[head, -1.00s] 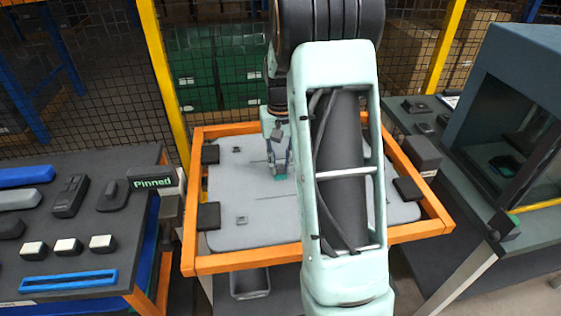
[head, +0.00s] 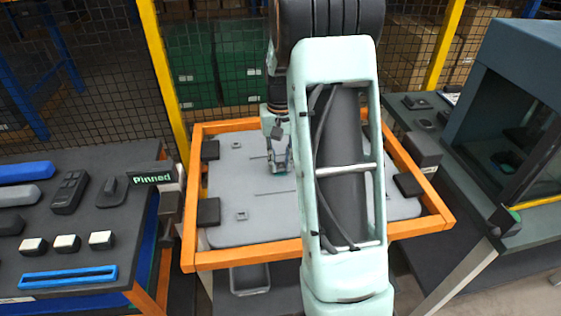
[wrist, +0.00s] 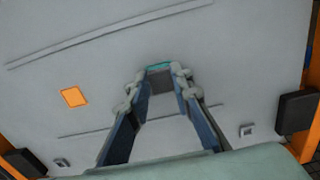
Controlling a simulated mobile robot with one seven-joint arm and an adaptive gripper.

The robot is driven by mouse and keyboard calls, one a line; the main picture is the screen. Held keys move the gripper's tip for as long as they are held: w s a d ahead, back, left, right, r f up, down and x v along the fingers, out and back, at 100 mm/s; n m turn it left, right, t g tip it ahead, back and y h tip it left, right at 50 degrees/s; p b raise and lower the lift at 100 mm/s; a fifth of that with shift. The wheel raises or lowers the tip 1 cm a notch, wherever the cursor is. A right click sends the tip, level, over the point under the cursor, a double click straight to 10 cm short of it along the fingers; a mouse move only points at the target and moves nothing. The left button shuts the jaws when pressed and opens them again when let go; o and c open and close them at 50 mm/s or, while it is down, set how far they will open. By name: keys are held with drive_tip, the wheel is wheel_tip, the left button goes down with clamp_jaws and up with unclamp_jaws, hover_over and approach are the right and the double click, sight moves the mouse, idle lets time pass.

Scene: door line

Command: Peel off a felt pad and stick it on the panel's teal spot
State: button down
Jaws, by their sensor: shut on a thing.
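The grey panel (head: 262,220) lies in an orange frame in the middle of the head view. My gripper (head: 279,164) is over its middle, fingers pointing down. In the wrist view my gripper (wrist: 160,80) is shut on a small dark grey felt pad (wrist: 161,77). The pad is at the teal spot (wrist: 159,66), covering part of it; a teal strip shows beyond its far edge. Teal also shows beside the fingertips in the head view. I cannot tell whether the pad touches the panel.
An orange square (wrist: 74,97) marks the panel. Dark clamps (head: 208,212) sit at the frame's edges. A teal-grey cabinet (head: 515,60) stands at right.

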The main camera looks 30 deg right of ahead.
drive_tip(key=shift+f+b, duration=0.45)
drive_tip(key=shift+f, duration=0.2)
idle(1.2)
idle(0.3)
drive_tip(key=c, duration=1.7)
unclamp_jaws()
drive_tip(key=shift+o, duration=0.2)
drive_tip(key=shift+r, duration=0.1)
wheel_tip(320, 180, up, 12)
